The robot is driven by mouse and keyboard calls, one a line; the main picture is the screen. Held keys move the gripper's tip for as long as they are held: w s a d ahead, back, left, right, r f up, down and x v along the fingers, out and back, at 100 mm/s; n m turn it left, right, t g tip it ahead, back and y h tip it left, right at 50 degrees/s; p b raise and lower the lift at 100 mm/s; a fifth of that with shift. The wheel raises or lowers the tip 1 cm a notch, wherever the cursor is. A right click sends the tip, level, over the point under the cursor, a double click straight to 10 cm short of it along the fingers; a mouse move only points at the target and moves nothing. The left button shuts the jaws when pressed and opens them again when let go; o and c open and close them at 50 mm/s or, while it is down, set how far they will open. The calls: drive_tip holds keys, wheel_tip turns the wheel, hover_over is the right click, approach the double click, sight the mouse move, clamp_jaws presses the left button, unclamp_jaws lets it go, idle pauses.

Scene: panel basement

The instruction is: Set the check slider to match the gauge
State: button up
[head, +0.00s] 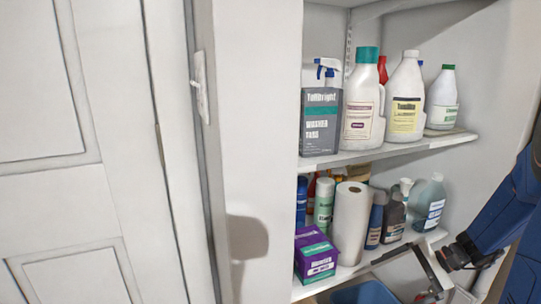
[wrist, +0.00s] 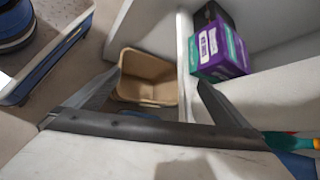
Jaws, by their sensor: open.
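No gauge and no check slider can be made out in either view. My gripper (wrist: 160,80) is open in the wrist view, its two grey fingers spread with nothing between their tips. A tan bin shows beyond the fingers, and a pale marbled surface lies below the gripper's bar.
A tan bin (wrist: 148,78) stands on the floor. A purple box (head: 316,256) and a paper roll (head: 349,222) stand on the lower shelf. Several bottles, including a white jug (head: 404,97), fill the upper shelf (head: 390,150). A white panelled door (head: 75,190) is at the left.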

drive_tip(key=s+a+r+n+t+h, duration=0.1)
drive_tip(key=s+a+r+n+h, duration=0.2)
drive_tip(key=s, duration=0.6)
drive_tip(key=s+a+r+n+t+h, duration=0.2)
drive_tip(key=s+a+r+n+h, duration=0.1)
drive_tip(key=s+r+n+h, duration=0.4)
drive_tip(key=shift+s+r+n, duration=1.1)
drive_tip(key=shift+s+r, duration=0.2)
drive_tip(key=shift+s, duration=0.05)
